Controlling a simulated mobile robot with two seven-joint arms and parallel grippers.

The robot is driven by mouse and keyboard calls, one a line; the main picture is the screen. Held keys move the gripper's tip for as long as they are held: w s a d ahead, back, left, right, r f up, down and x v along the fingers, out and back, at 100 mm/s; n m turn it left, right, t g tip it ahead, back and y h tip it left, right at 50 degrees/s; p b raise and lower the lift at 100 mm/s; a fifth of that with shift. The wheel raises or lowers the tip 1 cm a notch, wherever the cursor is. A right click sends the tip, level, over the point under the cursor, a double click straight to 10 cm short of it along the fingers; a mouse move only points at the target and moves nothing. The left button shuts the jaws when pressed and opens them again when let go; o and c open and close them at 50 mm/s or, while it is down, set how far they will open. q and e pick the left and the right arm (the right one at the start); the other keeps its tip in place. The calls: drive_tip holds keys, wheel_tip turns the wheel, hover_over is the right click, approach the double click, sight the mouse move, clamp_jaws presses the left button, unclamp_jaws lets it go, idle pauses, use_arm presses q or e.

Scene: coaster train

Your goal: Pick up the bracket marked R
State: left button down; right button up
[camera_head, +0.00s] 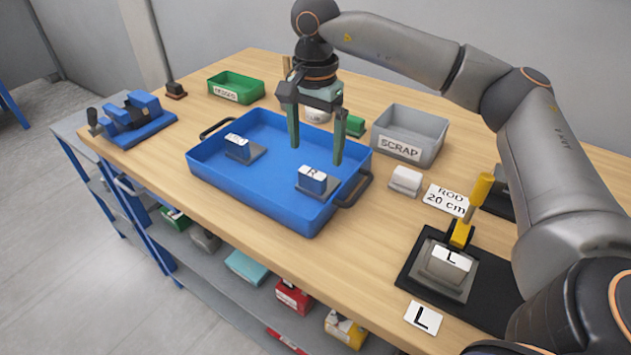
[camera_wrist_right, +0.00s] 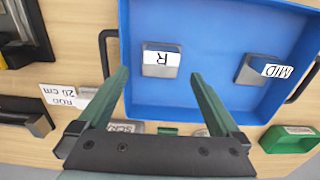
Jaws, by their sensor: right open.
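The bracket marked R (camera_head: 312,180) sits in the blue tray (camera_head: 262,198), toward its right side, with its white label facing up. In the right wrist view the R bracket (camera_wrist_right: 161,60) lies ahead of and between the fingers, its label upside down. A second bracket (camera_head: 238,147) stands at the tray's left; in the wrist view this bracket (camera_wrist_right: 262,70) reads MID. My right gripper (camera_head: 317,155) is open and empty above the tray, behind the R bracket and apart from it. It also frames the wrist view (camera_wrist_right: 158,92). My left gripper is not in view.
A grey SCRAP bin (camera_head: 408,136) and a green bin (camera_head: 236,88) stand behind the tray. A bracket marked L (camera_head: 446,268) sits in a black fixture at front right. A blue vise (camera_head: 132,117) is at far left. Tray handles stick out at both ends.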

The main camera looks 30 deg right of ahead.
sight(316, 171)
drive_tip(key=shift+w+d+f, duration=0.1)
drive_tip(key=shift+f, duration=1.65)
drive_tip(key=shift+w+d+f, duration=0.1)
drive_tip(key=shift+f, duration=1.6)
clamp_jaws()
drive_tip(key=shift+r, duration=0.1)
